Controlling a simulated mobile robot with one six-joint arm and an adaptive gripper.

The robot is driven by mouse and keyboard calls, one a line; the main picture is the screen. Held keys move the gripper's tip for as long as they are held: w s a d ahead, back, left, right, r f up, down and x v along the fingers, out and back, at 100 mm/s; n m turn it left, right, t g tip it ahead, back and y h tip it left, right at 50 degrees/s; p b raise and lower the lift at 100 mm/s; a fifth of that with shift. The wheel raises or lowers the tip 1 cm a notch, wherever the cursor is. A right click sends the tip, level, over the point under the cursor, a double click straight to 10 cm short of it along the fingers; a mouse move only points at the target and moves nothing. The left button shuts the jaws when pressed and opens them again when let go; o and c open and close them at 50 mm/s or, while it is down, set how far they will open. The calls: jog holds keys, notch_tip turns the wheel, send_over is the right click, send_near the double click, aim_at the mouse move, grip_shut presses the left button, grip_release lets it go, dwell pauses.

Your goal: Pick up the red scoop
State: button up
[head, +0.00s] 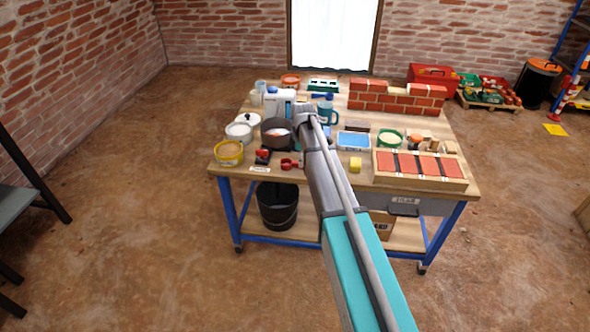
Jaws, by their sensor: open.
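A small red scoop (288,163) lies near the front edge of the wooden workbench (333,178), left of centre. Its handle points right, close beside my arm in the picture. My grey and teal arm reaches from the bottom right up over the middle of the bench. I cannot make out my gripper or its fingers in this view.
Left of the scoop stand a red and black item (262,156), a yellow tub (229,153) and a dark pot (277,133). A brick wall piece (395,99) stands behind.

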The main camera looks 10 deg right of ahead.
jog(key=shift+f+b, duration=0.9)
jog(key=shift+f, duration=0.3)
grip_shut()
